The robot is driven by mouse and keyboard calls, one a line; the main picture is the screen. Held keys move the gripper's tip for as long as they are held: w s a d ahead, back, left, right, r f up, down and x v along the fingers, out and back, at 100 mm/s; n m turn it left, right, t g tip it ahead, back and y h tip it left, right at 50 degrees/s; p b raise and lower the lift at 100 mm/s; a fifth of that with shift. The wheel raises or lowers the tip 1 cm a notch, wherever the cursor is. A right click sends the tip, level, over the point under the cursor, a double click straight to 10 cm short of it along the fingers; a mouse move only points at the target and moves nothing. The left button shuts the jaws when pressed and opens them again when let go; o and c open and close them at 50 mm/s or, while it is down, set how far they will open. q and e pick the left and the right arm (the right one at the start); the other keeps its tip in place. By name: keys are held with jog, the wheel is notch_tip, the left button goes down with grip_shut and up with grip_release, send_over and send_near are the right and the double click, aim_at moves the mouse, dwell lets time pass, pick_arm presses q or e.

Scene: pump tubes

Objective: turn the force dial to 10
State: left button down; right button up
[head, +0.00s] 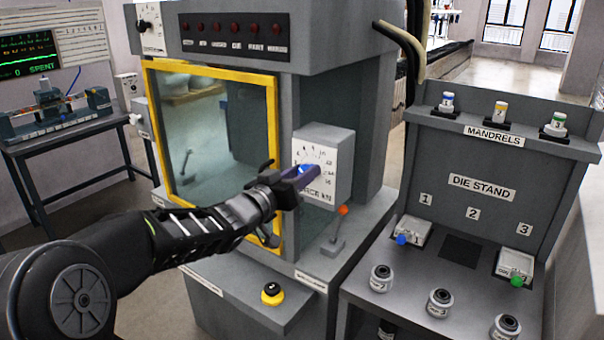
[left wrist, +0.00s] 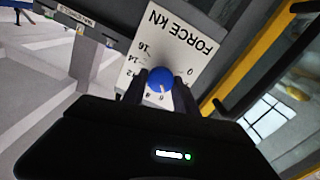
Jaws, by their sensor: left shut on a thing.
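The force dial is a blue knob (head: 306,169) on a white scale plate labelled FORCE KN, on the front of a grey box (head: 326,142). My left gripper (head: 297,176) reaches it from the left and partly covers the knob and scale. In the left wrist view the blue knob (left wrist: 159,79) sits between the two dark fingers, and the gripper is shut on it. The scale plate (left wrist: 180,40) appears upside down there. A pale pointer mark shows on the knob's lower part, but I cannot read its exact value. My right gripper is out of view.
A yellow-framed glass door (head: 272,120) stands just left of the dial box. An orange-tipped lever (head: 342,211) is below it. A yellow and black button (head: 272,292) sits on the lower ledge. The die stand (head: 481,188) with mandrels is at right.

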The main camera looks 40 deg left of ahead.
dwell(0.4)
pick_arm(q)
jog(key=shift+d+f+m+b, duration=0.1)
jog(key=shift+m+b, duration=2.3)
jog(key=shift+m, duration=1.3)
jog(key=shift+d+f+m+b, duration=0.1)
jog(key=shift+m+b, duration=2.3)
jog(key=shift+m, duration=1.3)
jog(key=shift+r, duration=0.1)
jog(key=c, duration=1)
grip_release()
jog(key=shift+s, duration=0.1)
